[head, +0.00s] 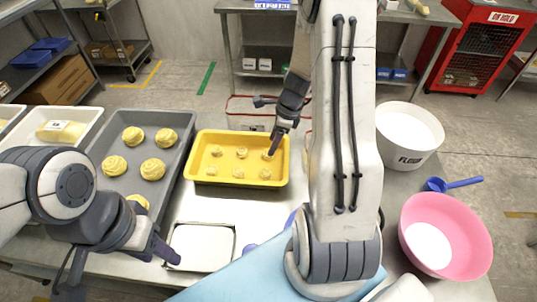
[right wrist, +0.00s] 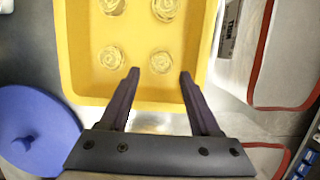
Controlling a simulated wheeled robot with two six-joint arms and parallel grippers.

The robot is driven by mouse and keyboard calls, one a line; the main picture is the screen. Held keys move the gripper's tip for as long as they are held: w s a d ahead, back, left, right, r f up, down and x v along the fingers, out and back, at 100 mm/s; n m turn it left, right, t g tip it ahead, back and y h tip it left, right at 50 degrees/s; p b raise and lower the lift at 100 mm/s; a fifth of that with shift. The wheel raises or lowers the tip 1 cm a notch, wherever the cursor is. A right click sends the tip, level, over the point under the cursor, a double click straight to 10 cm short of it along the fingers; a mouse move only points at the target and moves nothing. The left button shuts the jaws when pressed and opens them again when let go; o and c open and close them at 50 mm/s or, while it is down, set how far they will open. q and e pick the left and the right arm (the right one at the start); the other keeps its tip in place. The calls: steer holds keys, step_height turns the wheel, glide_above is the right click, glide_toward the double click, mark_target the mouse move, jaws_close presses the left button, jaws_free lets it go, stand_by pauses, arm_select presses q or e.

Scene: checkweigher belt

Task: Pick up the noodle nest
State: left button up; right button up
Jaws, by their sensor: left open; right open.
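Several small noodle nests (head: 242,153) lie in rows in the yellow tray (head: 205,137). Two nests nearest my right gripper show in the right wrist view, one on the left (right wrist: 110,57) and one on the right (right wrist: 161,60). Larger pale-yellow nests (head: 152,169) lie in the grey tray (head: 183,122) to the left. My right gripper (head: 271,150) is open and empty above the yellow tray's right side. In the right wrist view its fingertips (right wrist: 159,74) flank the right nest's near side. My left gripper (head: 122,276) is open at lower left, its fingers partly hidden.
A white flat plate (head: 203,246) lies in front of the yellow tray. A flour bucket (head: 408,135), blue scoop (head: 456,183) and pink bowl (head: 470,225) stand at the right. The right wrist view shows a blue round object (right wrist: 38,125) and a red rail (right wrist: 262,55).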

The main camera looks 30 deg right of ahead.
steer(key=x, duration=0.5)
steer(key=shift+f, duration=0.1)
steer(key=c, duration=1)
